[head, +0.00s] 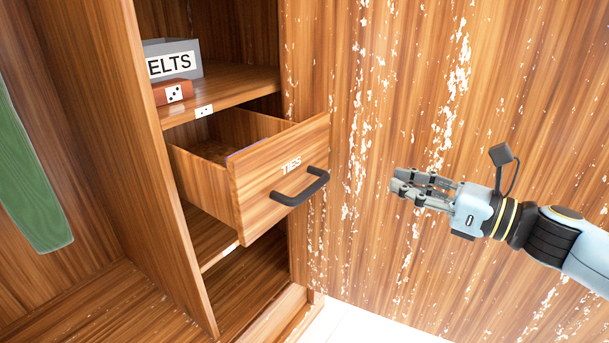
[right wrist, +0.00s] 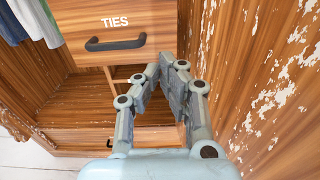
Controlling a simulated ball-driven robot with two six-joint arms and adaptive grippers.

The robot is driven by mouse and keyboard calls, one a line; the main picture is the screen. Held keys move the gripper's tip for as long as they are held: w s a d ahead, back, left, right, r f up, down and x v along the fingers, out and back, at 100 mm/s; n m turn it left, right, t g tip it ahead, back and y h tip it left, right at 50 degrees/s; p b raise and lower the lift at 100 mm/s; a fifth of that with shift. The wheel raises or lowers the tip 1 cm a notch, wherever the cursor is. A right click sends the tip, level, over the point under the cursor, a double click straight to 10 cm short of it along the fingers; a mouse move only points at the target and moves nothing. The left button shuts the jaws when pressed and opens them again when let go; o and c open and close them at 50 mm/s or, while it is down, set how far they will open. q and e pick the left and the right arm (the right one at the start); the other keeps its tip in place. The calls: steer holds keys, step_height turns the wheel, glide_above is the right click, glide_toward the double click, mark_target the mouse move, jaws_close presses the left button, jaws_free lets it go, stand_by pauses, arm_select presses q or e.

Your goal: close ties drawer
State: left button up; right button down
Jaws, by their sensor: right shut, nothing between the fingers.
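The ties drawer (head: 270,180) is wooden, labelled TIES, and stands pulled out of the cabinet in the head view. Its dark bar handle (head: 300,187) is on the front. Its interior is partly visible, with a thin purple-blue edge near the front panel. My right gripper (head: 408,187) is shut and empty, to the right of the drawer front and apart from it. In the right wrist view, the drawer front (right wrist: 115,65) and its handle (right wrist: 116,43) show beyond the fingers (right wrist: 160,80), at upper left. My left gripper is not in view.
A shelf above the drawer holds a grey box (head: 172,62) with a label reading ELTS and a red-brown block (head: 172,92) with dots. A green hanging cloth (head: 30,185) is at left. A wood panel with flaked white patches (head: 370,120) stands behind my right arm.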

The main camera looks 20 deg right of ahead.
glide_toward(321, 158)
steer(key=x, duration=0.6)
steer(key=shift+w+a, duration=0.1)
steer(key=shift+w, duration=0.15)
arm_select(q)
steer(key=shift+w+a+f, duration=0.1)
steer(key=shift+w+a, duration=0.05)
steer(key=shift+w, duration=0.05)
arm_select(e)
steer(key=shift+w+a, duration=0.3)
steer(key=shift+w, duration=0.1)
